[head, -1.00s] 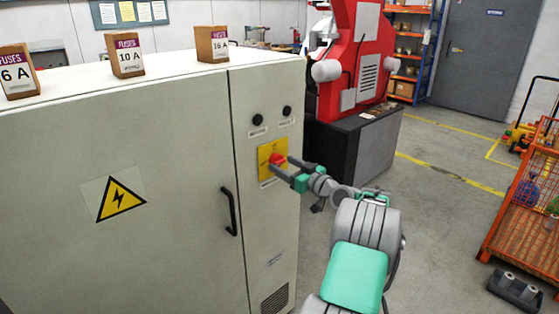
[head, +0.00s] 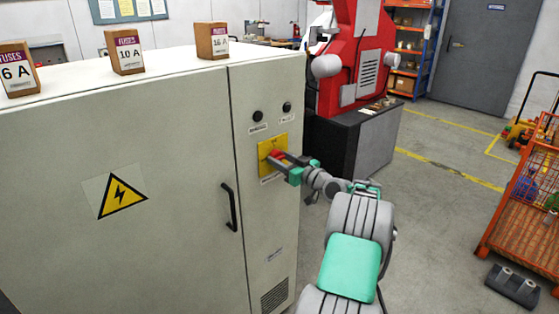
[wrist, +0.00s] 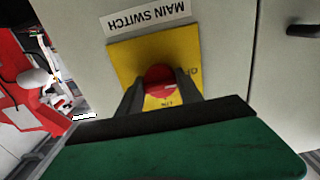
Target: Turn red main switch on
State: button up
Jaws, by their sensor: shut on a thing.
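The red main switch (head: 277,155) sits on a yellow plate (head: 265,147) on the narrow right-hand panel of the grey cabinet. In the wrist view the red switch (wrist: 158,76) shows between my two fingers, on the yellow plate (wrist: 124,57) under an upside-down "MAIN SWITCH" label (wrist: 150,17). My gripper (head: 281,160) is at the switch and shut on it; it also shows in the wrist view (wrist: 160,88). The fingers and the green gripper body hide part of the switch and the plate's lower part, so I cannot read its position clearly.
The grey cabinet (head: 150,240) carries a black door handle (head: 230,207) left of the switch and two black knobs above it. Fuse boxes (head: 125,52) stand on top. A red machine (head: 352,60) is behind; an orange cart (head: 520,210) stands right. Floor between is open.

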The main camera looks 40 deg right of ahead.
jog(key=shift+a, duration=0.1)
jog(key=c, duration=0.3)
jog(key=shift+c, duration=0.2)
jog(key=shift+m+b, duration=0.3)
jog(key=shift+m, duration=0.1)
jog(key=m+b, duration=0.1)
jog(key=m, duration=0.1)
jog(key=shift+f+m, duration=0.1)
jog(key=shift+m, duration=0.3)
jog(key=m, duration=0.4)
jog(key=shift+b, duration=0.3)
jog(key=m, duration=0.2)
jog(key=m+p, duration=0.1)
jog(key=m, duration=0.3)
jog(key=shift+r+p, duration=0.25)
jog(key=shift+p, duration=0.1)
jog(key=shift+m+p, duration=0.9)
jog(key=shift+m, duration=1.3)
